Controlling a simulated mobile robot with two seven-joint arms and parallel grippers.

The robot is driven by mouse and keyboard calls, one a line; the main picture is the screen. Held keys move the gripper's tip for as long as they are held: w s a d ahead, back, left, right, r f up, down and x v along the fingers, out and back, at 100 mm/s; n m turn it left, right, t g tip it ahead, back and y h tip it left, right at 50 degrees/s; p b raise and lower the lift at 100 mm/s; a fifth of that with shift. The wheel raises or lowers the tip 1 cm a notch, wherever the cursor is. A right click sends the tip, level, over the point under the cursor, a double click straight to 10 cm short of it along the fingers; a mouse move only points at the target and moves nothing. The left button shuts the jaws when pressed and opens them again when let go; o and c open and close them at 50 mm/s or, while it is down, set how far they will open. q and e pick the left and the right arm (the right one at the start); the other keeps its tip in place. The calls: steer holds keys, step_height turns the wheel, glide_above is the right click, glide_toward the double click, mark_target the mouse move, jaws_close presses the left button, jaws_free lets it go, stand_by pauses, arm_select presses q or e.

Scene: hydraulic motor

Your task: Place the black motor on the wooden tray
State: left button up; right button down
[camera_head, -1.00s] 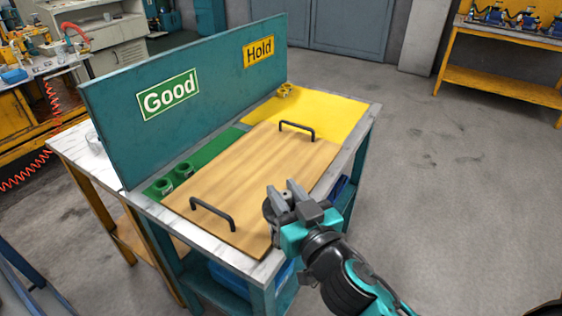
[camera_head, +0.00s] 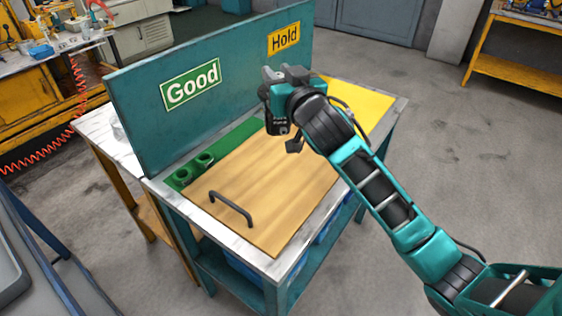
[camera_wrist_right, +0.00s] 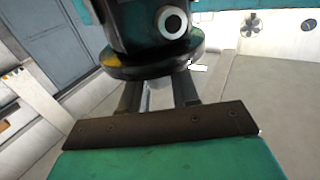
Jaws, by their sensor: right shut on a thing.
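The black motor (camera_head: 276,118) hangs from my right gripper (camera_head: 284,76), which is shut on it; it also fills the top of the right wrist view (camera_wrist_right: 150,32), between the fingers (camera_wrist_right: 158,92). In the head view it is held in front of the teal board, above the far part of the tray and the green mat. It appears clear of both. The wooden tray (camera_head: 262,195) lies on the bench, its near part bare. Its near black handle (camera_head: 231,208) shows; my arm covers its far end. My left gripper is not in view.
The teal board (camera_head: 140,110) with Good and Hold signs stands upright along the bench's back. Two dark green round parts (camera_head: 193,167) sit on the green mat (camera_head: 235,142). A yellow mat (camera_head: 368,104) lies at the far end, partly behind my arm.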

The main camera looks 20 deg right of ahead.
steer(key=shift+n+y, duration=0.3)
steer(key=shift+y, duration=0.1)
steer(key=w+r, duration=0.1)
steer(key=r, duration=0.2)
steer(key=w+r, duration=0.1)
steer(key=r, duration=0.1)
steer(key=shift+w+a, duration=0.25)
steer(key=shift+w, duration=0.1)
step_height(320, 180, down, 15)
steer(key=shift+r+b, duration=0.1)
steer(key=shift+b, duration=0.9)
step_height(320, 180, down, 5)
steer(key=shift+f+b, duration=0.1)
steer(key=shift+b, duration=0.7)
steer(key=c, duration=1.3)
jaws_free()
steer(key=shift+f, duration=0.5)
steer(key=o, duration=0.5)
steer(key=shift+c, duration=0.2)
steer(key=shift+r, duration=0.1)
